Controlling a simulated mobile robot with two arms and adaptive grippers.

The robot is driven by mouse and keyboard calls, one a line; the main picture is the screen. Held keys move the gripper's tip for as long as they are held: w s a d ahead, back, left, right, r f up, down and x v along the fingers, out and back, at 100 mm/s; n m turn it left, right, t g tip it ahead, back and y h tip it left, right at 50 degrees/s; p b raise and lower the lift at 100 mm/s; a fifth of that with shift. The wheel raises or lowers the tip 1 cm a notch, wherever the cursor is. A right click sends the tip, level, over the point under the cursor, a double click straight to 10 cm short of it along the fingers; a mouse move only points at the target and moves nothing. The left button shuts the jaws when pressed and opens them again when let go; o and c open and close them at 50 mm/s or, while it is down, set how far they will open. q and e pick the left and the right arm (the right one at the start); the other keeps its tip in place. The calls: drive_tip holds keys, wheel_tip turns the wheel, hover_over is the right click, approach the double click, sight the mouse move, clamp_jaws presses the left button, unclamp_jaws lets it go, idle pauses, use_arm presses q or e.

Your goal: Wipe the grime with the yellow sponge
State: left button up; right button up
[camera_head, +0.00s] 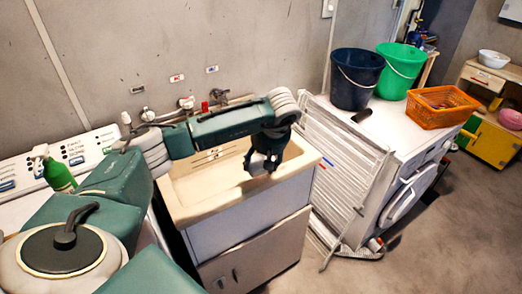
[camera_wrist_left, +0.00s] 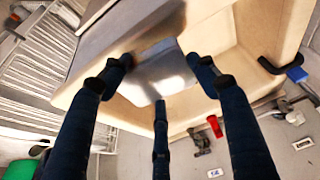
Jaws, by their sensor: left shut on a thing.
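My left gripper (camera_head: 262,163) reaches in from the left over the right part of the cream sink (camera_head: 185,196), fingers pointing down. In the left wrist view, its dark fingers (camera_wrist_left: 160,75) are around a grey, block-like thing (camera_wrist_left: 152,68), and the sink basin (camera_wrist_left: 222,45) lies behind it. The thing looks grey there, and I cannot tell whether it is the yellow sponge. No yellow sponge shows clearly elsewhere. I cannot make out the grime; my arm and gripper hide part of the basin. My right gripper is not in view.
A tap (camera_head: 148,115) and a red handle (camera_head: 205,107) stand behind the sink. A white folding rack (camera_head: 335,165) is close on the right. Beyond it, dark blue (camera_head: 356,80) and green (camera_head: 401,70) buckets and an orange basket (camera_head: 441,106) sit on a white appliance. A green bottle (camera_head: 58,175) stands left.

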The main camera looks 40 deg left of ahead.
use_arm(q)
drive_tip(key=shift+s+r+p, duration=0.1)
drive_tip(key=shift+r+p, duration=0.55)
drive_tip(key=shift+r, duration=0.7)
drive_tip(key=shift+s+a+f+h+b, duration=0.1)
drive_tip(key=shift+a+f+h+b, duration=0.2)
drive_tip(key=shift+f+h+b, duration=0.45)
